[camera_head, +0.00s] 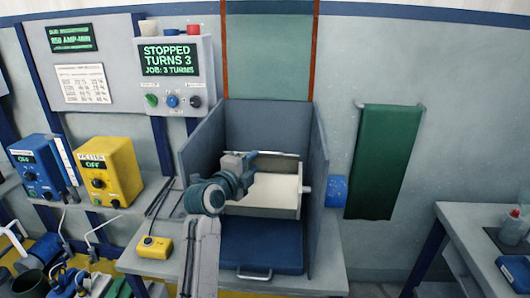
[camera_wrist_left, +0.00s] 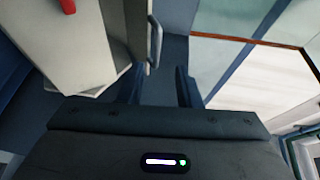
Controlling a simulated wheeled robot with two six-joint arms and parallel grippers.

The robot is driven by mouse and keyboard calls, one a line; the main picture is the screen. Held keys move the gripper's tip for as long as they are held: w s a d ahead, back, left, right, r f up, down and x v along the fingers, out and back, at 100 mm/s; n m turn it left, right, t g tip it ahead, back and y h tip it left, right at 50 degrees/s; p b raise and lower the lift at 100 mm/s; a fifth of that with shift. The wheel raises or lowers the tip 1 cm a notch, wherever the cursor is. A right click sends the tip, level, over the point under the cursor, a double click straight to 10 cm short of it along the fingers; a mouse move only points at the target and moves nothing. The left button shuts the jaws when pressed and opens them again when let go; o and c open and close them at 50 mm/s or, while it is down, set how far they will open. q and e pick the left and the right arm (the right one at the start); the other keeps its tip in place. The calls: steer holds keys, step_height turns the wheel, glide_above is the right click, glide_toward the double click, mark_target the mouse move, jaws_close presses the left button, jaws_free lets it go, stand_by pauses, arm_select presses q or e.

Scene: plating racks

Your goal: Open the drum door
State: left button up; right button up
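The cream drum (camera_head: 275,192) sits inside the blue-grey three-sided booth on the bench. In the left wrist view a pale panelled body (camera_wrist_left: 75,45), apparently the drum, fills the upper left. A thin metal bar handle (camera_wrist_left: 155,42) stands along its right edge; which part is the door is hard to tell. My left gripper (camera_head: 250,160) is at the drum's upper left, with the arm coming up from below. In the wrist view its fingers (camera_wrist_left: 158,85) are apart with nothing between them, and the handle lies just beyond their tips. My right gripper is not in view.
Booth walls (camera_head: 318,165) stand close on both sides of the drum. A blue tray with a handle (camera_head: 256,250) lies in front. A control box reading STOPPED (camera_head: 170,70) hangs at upper left. A yellow button box (camera_head: 154,247) sits left of my arm.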

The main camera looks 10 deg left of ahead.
mark_target(266, 153)
arm_select(q)
steer(key=p+x, duration=0.2)
steer(key=x, duration=0.5)
steer(key=shift+w+d+f, duration=0.1)
steer(key=shift+w, duration=0.25)
jaws_close()
